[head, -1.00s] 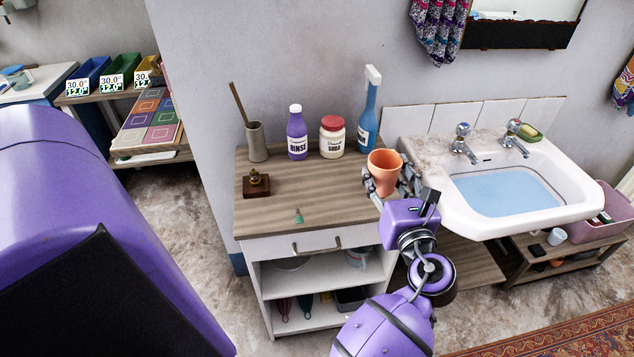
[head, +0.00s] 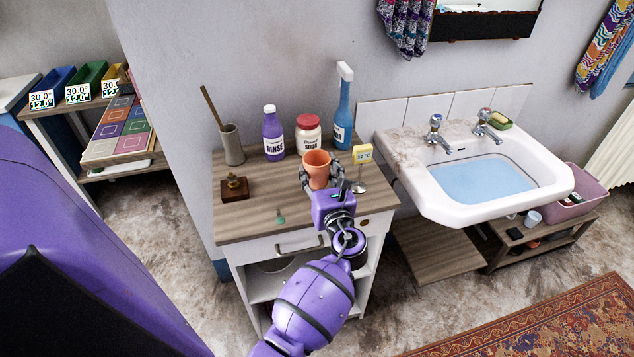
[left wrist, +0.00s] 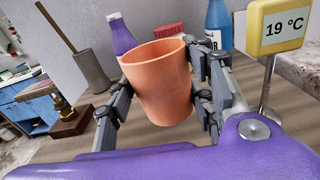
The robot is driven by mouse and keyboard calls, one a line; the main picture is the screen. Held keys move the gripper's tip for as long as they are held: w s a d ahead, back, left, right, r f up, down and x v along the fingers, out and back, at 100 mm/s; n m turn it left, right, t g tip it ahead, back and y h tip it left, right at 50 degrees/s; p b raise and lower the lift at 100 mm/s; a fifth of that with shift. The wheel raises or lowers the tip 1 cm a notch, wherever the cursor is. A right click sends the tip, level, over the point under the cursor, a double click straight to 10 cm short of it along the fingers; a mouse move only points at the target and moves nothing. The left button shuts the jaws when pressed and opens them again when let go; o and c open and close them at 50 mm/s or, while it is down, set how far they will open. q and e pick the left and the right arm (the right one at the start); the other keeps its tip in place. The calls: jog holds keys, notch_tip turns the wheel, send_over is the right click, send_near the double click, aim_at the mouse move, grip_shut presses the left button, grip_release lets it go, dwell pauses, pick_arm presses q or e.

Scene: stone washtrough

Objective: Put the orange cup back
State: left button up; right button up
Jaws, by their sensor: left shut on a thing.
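The orange cup (head: 317,168) is upright between the fingers of my left gripper (head: 320,180), over the wooden top of the cabinet (head: 250,226). In the left wrist view, the gripper (left wrist: 165,100) is shut around the sides of the cup (left wrist: 162,85), one finger on each side. The cup is in front of the white soda jar with a red lid (head: 308,135). I cannot tell whether its base touches the top. My right gripper is not in view.
A filled washbasin (head: 480,180) is right. The cabinet's front left is mostly clear.

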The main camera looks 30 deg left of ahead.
aim_at(318, 187)
pick_arm(q)
jog(key=f, duration=0.3)
jog(key=shift+w+a+f, duration=0.1)
jog(key=shift+a+f, duration=0.2)
jog(key=shift+a, duration=0.1)
jog(key=shift+f, duration=0.2)
jog(key=shift+f+b, duration=0.1)
jog(key=shift+b, duration=0.2)
jog(key=o, duration=1.3)
jog(key=shift+c, duration=0.2)
